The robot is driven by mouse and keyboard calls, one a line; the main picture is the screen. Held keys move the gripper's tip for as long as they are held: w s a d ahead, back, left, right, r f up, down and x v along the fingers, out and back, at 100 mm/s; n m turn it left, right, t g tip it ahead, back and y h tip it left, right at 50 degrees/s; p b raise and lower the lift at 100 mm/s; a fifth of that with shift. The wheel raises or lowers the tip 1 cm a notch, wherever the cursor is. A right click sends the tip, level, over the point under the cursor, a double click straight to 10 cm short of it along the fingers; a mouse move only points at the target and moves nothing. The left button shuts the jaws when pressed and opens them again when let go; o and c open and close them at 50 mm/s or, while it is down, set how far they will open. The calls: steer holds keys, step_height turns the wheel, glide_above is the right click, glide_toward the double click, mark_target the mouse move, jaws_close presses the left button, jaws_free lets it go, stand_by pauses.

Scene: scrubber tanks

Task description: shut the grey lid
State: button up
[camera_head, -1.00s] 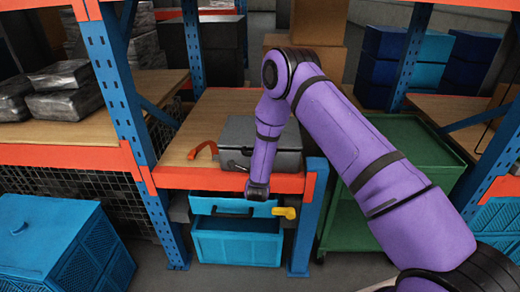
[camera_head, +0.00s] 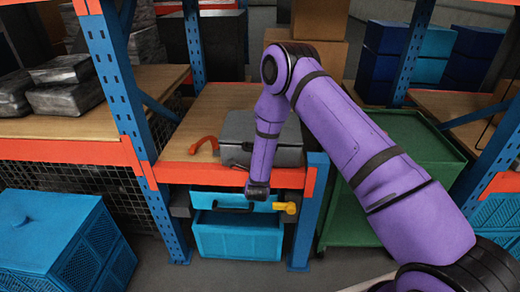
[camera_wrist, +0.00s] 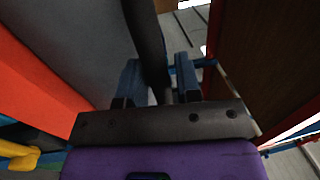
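The grey case with its grey lid (camera_head: 240,126) sits on the wooden shelf behind the orange front beam. My arm partly covers it, so I cannot tell how far the lid is open. In the head view my arm hangs down before the case, and its gripper fingers are not clearly seen. In the wrist view my gripper (camera_wrist: 158,80) has its two blue fingers apart, with a dark bar (camera_wrist: 147,40) between them. A large grey surface (camera_wrist: 75,40), seemingly part of the case, lies left of the bar. I cannot tell whether the fingers touch the bar.
A curved orange-red handle (camera_head: 203,144) stands left of the case. The orange beam (camera_head: 215,175) runs along the shelf front. Below are a blue drawer unit (camera_head: 238,240) and a yellow lever (camera_head: 286,207). Blue uprights (camera_head: 307,225) flank the bay; a green cart (camera_head: 350,220) stands at right.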

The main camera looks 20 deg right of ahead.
steer(key=v, duration=0.9)
steer(key=shift+s, duration=0.15)
steer(key=w+d+r+n+g+y, duration=0.1)
steer(key=w+r+n+g+y, duration=0.2)
steer(key=r, duration=0.8)
steer(key=w+r+n+g+y, duration=0.15)
steer(key=r+n, duration=0.25)
steer(key=r, duration=0.6)
steer(key=s+d+r+n+g+y, duration=0.1)
steer(key=s+d+r+n+y, duration=0.1)
steer(key=s+r+n, duration=0.45)
steer(key=s+d+r+n+g, duration=0.2)
steer(key=s+d+r, duration=0.1)
steer(key=s, duration=0.8)
steer(key=s+d+r+n+g, duration=0.3)
steer(key=s+r, duration=0.2)
steer(key=s, duration=0.7)
steer(key=s+d+r+n+g, duration=0.3)
steer(key=s+r, duration=0.1)
steer(key=s, duration=0.8)
steer(key=shift+r, duration=0.3)
steer(key=shift+d, duration=0.15)
